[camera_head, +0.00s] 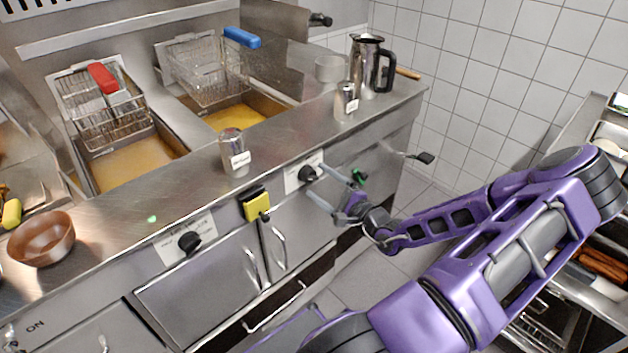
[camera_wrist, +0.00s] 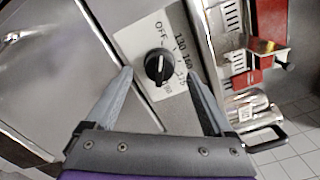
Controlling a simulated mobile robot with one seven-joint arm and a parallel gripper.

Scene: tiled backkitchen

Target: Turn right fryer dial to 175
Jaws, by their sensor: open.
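The right fryer dial (camera_head: 308,173) is a black round knob on a white label plate on the fryer's front panel. In the wrist view the dial (camera_wrist: 159,67) sits between my finger tips, with free space on both sides. The plate (camera_wrist: 140,42) shows OFF and printed numbers, some too small to read surely.
The left fryer dial (camera_head: 189,242) is further left. Shakers (camera_head: 234,153) and a steel jug (camera_head: 371,66) stand on the counter. Fryer baskets sit behind. The floor right of the fryer is clear.

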